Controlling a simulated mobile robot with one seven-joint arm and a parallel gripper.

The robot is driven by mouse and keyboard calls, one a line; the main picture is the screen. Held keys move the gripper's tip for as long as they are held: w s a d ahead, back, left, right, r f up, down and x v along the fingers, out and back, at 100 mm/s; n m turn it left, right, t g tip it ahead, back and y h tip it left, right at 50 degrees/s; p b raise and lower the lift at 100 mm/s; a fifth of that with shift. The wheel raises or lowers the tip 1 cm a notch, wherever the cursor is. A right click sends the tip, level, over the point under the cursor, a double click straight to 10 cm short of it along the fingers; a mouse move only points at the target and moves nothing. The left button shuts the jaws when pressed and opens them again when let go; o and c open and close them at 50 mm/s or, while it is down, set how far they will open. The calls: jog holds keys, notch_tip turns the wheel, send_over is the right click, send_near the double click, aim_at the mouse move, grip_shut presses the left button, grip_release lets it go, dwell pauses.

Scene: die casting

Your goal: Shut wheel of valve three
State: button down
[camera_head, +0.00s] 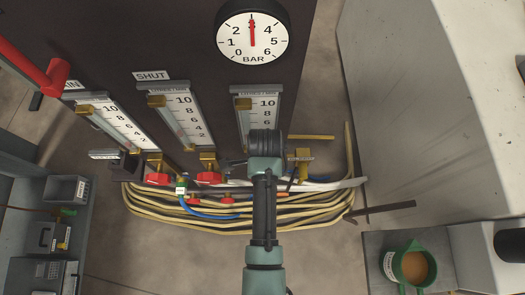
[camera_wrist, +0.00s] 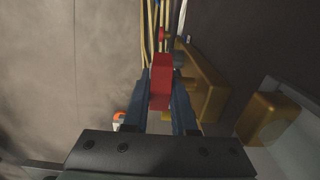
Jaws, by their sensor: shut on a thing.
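Three flowmeters with printed scales stand on a dark panel, and red wheels show below the left (camera_head: 158,179) and middle (camera_head: 208,177) ones. The right flowmeter (camera_head: 256,108) has my arm in front of its lower end. My gripper hides its wheel in the head view. In the wrist view my gripper (camera_wrist: 160,98) is shut on a red wheel (camera_wrist: 160,78), its dark blue fingers on both sides of it. Brass fittings (camera_wrist: 200,80) sit just right of the wheel. How far the wheel is turned cannot be told.
A round pressure gauge (camera_head: 252,32) is above the flowmeters. A SHUT label (camera_head: 152,76) and a red lever (camera_head: 50,75) are at the upper left. Yellow hoses (camera_head: 300,213) loop below the panel. A green cup (camera_head: 411,264) stands at lower right.

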jog(key=shift+d+r+y+p, duration=0.1)
jog(key=shift+d+y+p, duration=0.05)
jog(key=shift+y+p, duration=0.85)
jog(key=y, duration=0.3)
jog(key=y+b, duration=0.1)
jog(key=y, duration=0.1)
jog(key=y+b, duration=0.1)
jog(key=y, duration=0.1)
jog(key=shift+d+f, duration=0.1)
jog(key=shift+f, duration=0.25)
jog(key=shift+y+b, duration=0.8)
jog(key=shift+y, duration=0.1)
jog(key=shift+r, duration=0.1)
jog(key=c, duration=0.7)
grip_release()
